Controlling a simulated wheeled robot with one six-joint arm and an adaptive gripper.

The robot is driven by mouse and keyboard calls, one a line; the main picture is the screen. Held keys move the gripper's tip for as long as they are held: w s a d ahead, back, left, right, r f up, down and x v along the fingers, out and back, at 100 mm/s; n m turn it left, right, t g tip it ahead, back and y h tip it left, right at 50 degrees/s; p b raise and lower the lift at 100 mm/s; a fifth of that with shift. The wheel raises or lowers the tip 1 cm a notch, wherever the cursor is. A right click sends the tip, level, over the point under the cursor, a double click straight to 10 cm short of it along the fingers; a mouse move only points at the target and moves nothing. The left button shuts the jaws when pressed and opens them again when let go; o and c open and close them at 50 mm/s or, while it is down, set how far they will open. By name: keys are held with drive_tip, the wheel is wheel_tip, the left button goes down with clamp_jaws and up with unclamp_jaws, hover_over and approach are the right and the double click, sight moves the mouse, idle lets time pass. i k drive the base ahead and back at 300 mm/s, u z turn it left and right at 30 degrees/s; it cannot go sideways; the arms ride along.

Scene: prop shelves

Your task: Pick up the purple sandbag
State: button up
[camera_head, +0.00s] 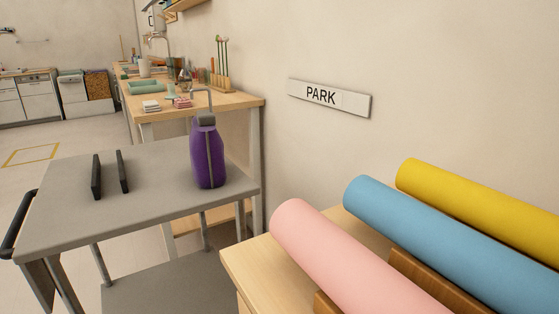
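The purple sandbag (207,152) stands upright on the right side of a grey cart top (150,205). It is a tall, rounded purple body with a grey strip down its front and a grey piece at its top. A thin grey hooked bar shows just above it; I cannot tell whether it belongs to the bag. Nothing covers the bag's front. My gripper is not in view.
Two dark upright plates (97,177) stand on the cart's left part. Pink (325,255), blue (430,235) and yellow (470,205) rolls lie on a wooden surface at the front right. A wooden counter (200,104) with small items stands behind the cart. Open floor lies left.

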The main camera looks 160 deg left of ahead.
sight(205, 144)
drive_tip(key=i, duration=0.6)
drive_tip(key=u, duration=5.4)
drive_tip(key=i, duration=0.4)
drive_tip(key=k, duration=0.4)
drive_tip(key=u, duration=2.2)
drive_tip(key=i, duration=1.2)
drive_tip(key=z, duration=0.15)
